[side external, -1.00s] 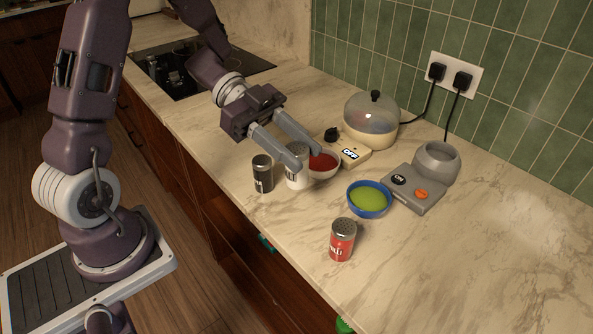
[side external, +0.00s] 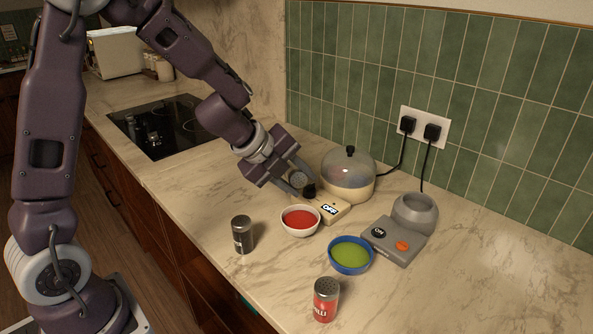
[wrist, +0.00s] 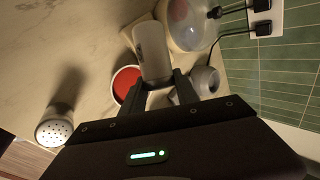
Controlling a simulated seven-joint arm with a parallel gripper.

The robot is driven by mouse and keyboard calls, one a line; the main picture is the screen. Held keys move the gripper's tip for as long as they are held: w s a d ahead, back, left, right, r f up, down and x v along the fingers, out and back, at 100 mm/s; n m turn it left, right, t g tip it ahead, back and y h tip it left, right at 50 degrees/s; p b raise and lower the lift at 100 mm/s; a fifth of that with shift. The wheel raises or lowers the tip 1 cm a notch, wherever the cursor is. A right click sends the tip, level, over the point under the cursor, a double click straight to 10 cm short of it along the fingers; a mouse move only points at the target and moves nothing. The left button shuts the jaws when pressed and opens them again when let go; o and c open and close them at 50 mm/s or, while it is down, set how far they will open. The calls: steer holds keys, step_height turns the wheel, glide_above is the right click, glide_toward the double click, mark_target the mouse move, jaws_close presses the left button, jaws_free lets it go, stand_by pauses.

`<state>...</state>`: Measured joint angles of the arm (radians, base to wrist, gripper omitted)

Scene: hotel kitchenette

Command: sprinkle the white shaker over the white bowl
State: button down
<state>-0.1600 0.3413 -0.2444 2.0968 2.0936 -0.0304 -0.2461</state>
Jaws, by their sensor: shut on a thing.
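My gripper (side external: 293,188) is shut on the white shaker, just above and behind the white bowl (side external: 300,231), which holds red contents.
A dark shaker (side external: 242,235) stands left of the bowl. A blue bowl with green contents (side external: 350,254) and a red shaker (side external: 326,299) stand in front. Behind are a domed cooker (side external: 348,175) with an OFF switch box (side external: 327,208) and a grey appliance (side external: 396,240).

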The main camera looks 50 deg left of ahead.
steer(key=shift+f+t, duration=0.25)
steer(key=shift+t, duration=0.05)
steer(key=y, duration=0.1)
steer(key=f+m+t, duration=0.1)
steer(key=d+f+y, duration=0.1)
steer(key=shift+s+f+y, duration=0.1)
steer(key=shift+s+y, duration=0.15)
steer(key=shift+y, duration=0.05)
steer(key=shift+d+f+m+t+y, duration=0.2)
steer(key=shift+f+m+t+y, duration=0.4)
steer(key=shift+t, duration=0.2)
steer(key=shift+f+t+y, duration=0.15)
steer(key=shift+t+y, duration=0.15)
steer(key=shift+y, duration=0.1)
steer(key=shift+a, duration=0.1)
